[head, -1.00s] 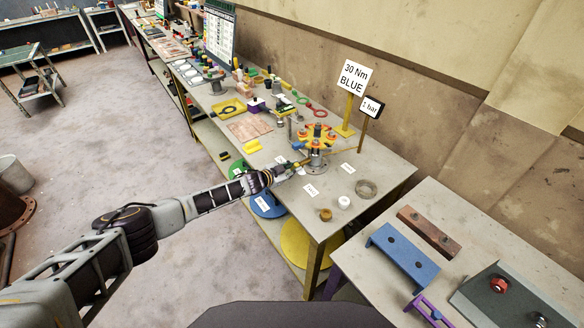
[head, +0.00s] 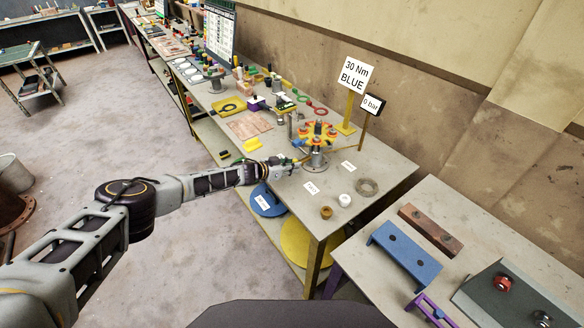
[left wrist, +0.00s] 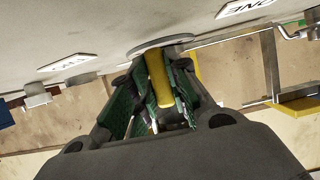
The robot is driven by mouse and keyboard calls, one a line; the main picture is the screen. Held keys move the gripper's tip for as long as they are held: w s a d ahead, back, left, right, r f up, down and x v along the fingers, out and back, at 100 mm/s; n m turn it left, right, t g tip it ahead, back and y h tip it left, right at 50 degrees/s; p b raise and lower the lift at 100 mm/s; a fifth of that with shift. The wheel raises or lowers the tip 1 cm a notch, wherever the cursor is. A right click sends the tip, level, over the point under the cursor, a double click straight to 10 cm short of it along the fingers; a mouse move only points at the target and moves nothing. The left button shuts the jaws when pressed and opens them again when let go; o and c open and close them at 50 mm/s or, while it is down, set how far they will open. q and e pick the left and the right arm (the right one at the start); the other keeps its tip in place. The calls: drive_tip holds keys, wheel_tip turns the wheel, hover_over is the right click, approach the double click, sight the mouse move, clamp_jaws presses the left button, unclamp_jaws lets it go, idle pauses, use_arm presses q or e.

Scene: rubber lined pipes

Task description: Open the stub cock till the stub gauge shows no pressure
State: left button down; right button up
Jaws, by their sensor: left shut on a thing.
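The stub gauge (head: 372,104) on its post reads 0 bar in the head view. My left gripper (head: 291,166) reaches in from the left at the stub's near left side. In the left wrist view its green-padded fingers (left wrist: 160,95) are shut on the yellow cock handle (left wrist: 159,78). The cock's body is hidden behind the gripper in the head view. My right gripper is not in view.
A sign (head: 353,76) reading 30 Nm BLUE stands behind the stub. A grey ring (head: 367,187), a white cap (head: 344,200) and a brown cap (head: 326,212) lie right of my gripper. A yellow tray (head: 229,107) stands further left on the bench.

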use_arm(q)
drive_tip(key=shift+s+f, duration=0.1)
idle(0.4)
drive_tip(key=c, duration=1.4)
unclamp_jaws()
drive_tip(key=shift+o, duration=0.2)
drive_tip(key=shift+a, duration=0.1)
drive_tip(key=v, duration=1.1)
drive_tip(key=shift+s+a+r, duration=0.15)
drive_tip(key=shift+a+r, duration=0.15)
